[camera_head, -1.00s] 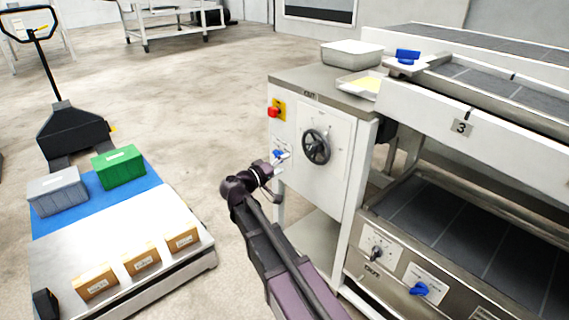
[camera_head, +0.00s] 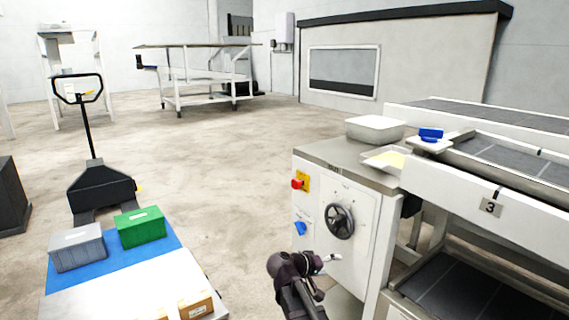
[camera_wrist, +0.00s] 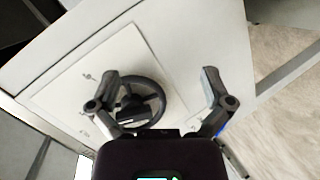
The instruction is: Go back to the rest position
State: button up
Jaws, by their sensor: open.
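My gripper (camera_wrist: 160,88) is open and empty in the wrist view, its two fingers spread in front of the machine's white side panel. In the head view my gripper (camera_head: 332,259) is near the lower part of that panel, below the black handwheel (camera_head: 339,221). The handwheel (camera_wrist: 136,103) lies behind the left finger in the wrist view. A blue knob (camera_head: 300,228) is on the panel left of the handwheel, apart from my gripper. A red and yellow switch (camera_head: 300,182) sits above it.
The roller sheeter (camera_head: 440,182) fills the right side, with a white tub (camera_head: 375,129) on its top. At left are a pallet truck (camera_head: 100,188), a grey crate (camera_head: 77,248), a green crate (camera_head: 140,227) and cardboard boxes (camera_head: 196,305). Open floor lies between.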

jog(key=s+d+f+m+g+y, duration=0.1)
jog(key=s+d+f+g+y, duration=0.15)
jog(key=s+f+y, duration=0.5)
jog(key=s+d+f+g+y, duration=0.1)
jog(key=s+f+g+y, duration=0.3)
jog(key=s, duration=0.6)
notch_tip(320, 180, up, 30)
jog(key=p, duration=3)
jog(key=shift+a, duration=0.3)
jog(key=shift+y, duration=0.25)
